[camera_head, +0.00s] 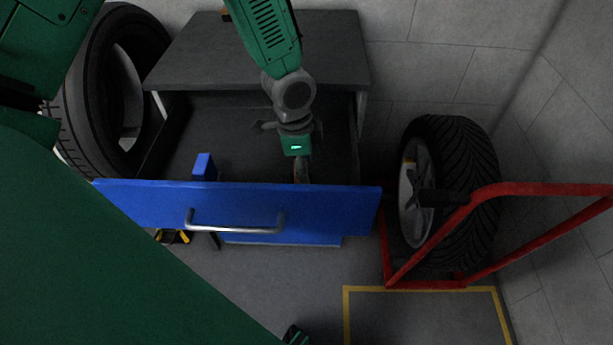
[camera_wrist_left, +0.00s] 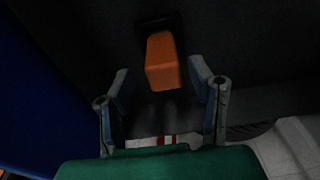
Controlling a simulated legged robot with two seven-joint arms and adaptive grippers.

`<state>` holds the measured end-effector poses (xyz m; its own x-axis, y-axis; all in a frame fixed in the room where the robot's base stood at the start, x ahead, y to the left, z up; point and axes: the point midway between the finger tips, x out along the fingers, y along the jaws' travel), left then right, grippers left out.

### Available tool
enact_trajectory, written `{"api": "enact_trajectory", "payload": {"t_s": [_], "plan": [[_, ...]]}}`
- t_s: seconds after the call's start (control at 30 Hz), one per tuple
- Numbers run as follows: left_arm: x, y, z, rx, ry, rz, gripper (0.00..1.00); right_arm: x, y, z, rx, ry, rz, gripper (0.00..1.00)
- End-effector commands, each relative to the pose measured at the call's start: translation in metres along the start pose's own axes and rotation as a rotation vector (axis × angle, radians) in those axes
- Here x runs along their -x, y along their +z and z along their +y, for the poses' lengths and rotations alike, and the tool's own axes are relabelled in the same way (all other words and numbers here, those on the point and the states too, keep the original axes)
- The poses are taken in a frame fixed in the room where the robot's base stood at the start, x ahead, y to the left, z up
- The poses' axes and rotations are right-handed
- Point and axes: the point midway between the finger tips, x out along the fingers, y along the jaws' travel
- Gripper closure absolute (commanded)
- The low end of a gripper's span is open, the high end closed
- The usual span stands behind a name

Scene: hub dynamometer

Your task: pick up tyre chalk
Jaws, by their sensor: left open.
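An orange block (camera_wrist_left: 162,62) with a dark end piece shows between and beyond the fingers in the left wrist view; it is probably the tyre chalk, though I cannot tell for sure. In the head view, a small orange-brown patch (camera_head: 300,171) shows just below my left gripper (camera_head: 297,158). My left gripper reaches down into the open drawer with its blue front (camera_head: 335,205). In the left wrist view its two fingers (camera_wrist_left: 162,88) are spread apart, and nothing is gripped. My right gripper is not in view.
A blue upright piece (camera_head: 203,166) stands inside the drawer at left. The grey cabinet top (camera_head: 260,50) is behind. A tyre (camera_head: 95,95) stands at left, and a wheel (camera_head: 465,190) with a red frame (camera_head: 540,190) at right.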

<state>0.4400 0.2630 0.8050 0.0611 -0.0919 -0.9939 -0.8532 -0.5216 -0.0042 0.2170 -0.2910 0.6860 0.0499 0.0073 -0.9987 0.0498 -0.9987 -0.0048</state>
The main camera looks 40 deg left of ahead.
Motion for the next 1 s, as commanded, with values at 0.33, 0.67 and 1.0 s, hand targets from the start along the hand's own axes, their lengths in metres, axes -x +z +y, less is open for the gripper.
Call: {"api": "enact_trajectory", "payload": {"t_s": [0.33,0.67,1.0], "plan": [[-0.0118,-0.0017,0.0014,0.002,-0.003,-0.001,0.52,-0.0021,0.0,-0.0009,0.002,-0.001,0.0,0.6],[-0.0111,-0.0053,0.0021,0.0,-0.005,0.0,1.0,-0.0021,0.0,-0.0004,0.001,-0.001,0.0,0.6],[-0.0111,-0.0039,0.0001,0.0,-0.005,0.005,1.0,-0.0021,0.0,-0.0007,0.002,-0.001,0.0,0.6]]}}
